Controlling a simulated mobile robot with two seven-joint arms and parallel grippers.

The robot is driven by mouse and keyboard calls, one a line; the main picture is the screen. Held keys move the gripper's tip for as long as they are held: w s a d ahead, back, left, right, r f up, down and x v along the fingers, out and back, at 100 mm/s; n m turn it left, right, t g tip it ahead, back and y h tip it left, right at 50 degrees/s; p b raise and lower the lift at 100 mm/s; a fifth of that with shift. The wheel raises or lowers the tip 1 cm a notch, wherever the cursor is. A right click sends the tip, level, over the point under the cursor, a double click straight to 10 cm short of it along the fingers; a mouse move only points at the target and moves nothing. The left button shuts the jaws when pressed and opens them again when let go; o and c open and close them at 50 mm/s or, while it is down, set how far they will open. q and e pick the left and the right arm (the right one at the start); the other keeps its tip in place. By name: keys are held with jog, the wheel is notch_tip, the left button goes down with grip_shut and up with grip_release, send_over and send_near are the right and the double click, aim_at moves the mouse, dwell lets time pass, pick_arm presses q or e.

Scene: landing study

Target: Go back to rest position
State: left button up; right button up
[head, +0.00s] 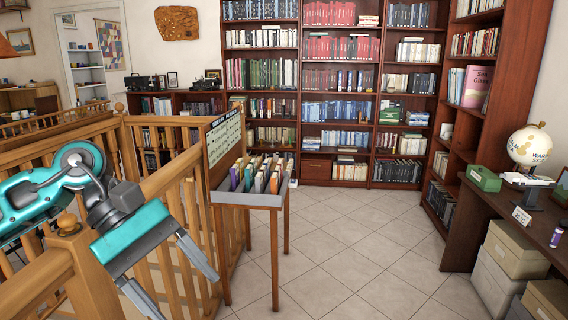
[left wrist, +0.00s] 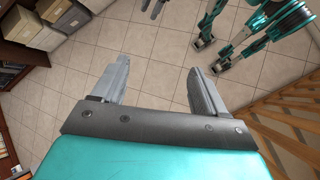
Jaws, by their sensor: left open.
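My left gripper (head: 180,291) is at the lower left of the head view, in front of the wooden railing. Its two grey fingers are spread apart with nothing between them. In the left wrist view the open fingers (left wrist: 158,78) point over bare tiled floor. My right gripper does not show in the head view. In the left wrist view two small dark prongs are cut off at the top edge; I cannot tell if they are its fingers. Teal and grey parts of my own body show at the upper right there.
A wooden railing (head: 165,185) stands close beside my left arm. A grey-topped stand (head: 246,199) with coloured files is right of it. A dark desk (head: 510,215) with boxes (head: 517,250) below is at the right. Bookshelves (head: 300,120) line the back. Tiled floor (head: 365,255) between is clear.

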pick_arm(q)
jog(key=w+d+n+t+h, duration=0.2)
jog(key=d+n+t+h, duration=0.4)
jog(key=d+n+h, duration=1.05)
jog(key=w+a+f+n+t+y, duration=0.1)
jog(key=a+f+n+t+y, duration=0.7)
jog(key=n, duration=0.9)
jog(key=w+a+f+n+t+y, duration=0.2)
jog(key=a+f+n+t+y, duration=0.55)
jog(key=n, duration=0.85)
jog(key=s+a+f+n+g+y, duration=0.2)
jog(key=s+f+n+g+y, duration=0.1)
jog(key=f, duration=0.6)
jog(key=s+a+f+n+g+y, duration=0.1)
jog(key=s+f+n+g+y, duration=0.3)
jog(key=s+f+n, duration=0.4)
jog(key=shift+s+a+f+g, duration=0.35)
jog(key=shift+s+f+g, duration=0.2)
jog(key=shift+s+f, duration=0.35)
